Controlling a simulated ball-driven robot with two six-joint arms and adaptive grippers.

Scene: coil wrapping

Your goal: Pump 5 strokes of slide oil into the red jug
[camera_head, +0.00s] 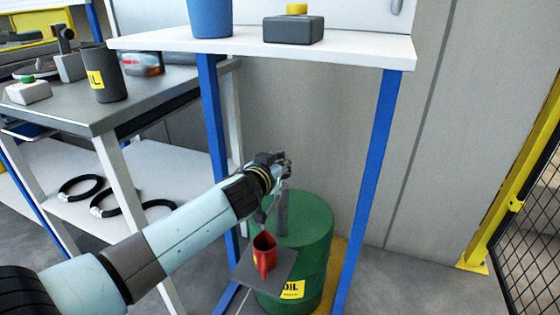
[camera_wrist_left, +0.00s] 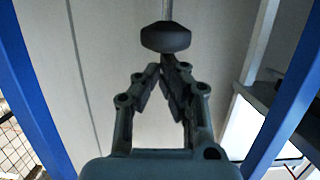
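The red jug (camera_head: 264,252) stands upright on a small dark grey platform (camera_head: 280,268) in front of the green oil drum (camera_head: 312,225), which carries a yellow OIL label. A grey pump part (camera_head: 283,205) rises above the drum, partly hidden by my left arm. My left gripper (camera_head: 286,165) is above the drum. In the left wrist view its fingers (camera_wrist_left: 161,72) meet at the tips with nothing seen between them. A dark knob on a thin rod (camera_wrist_left: 166,37) is just past the fingertips; I cannot tell whether they touch. My right gripper is not in view.
A white shelf on blue posts (camera_head: 380,160) stands around the drum, with a blue container (camera_head: 210,18) and a grey box with a yellow button (camera_head: 294,28) on it. A grey workbench (camera_head: 75,112) is at left. Yellow-framed mesh fencing (camera_head: 530,190) is at right.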

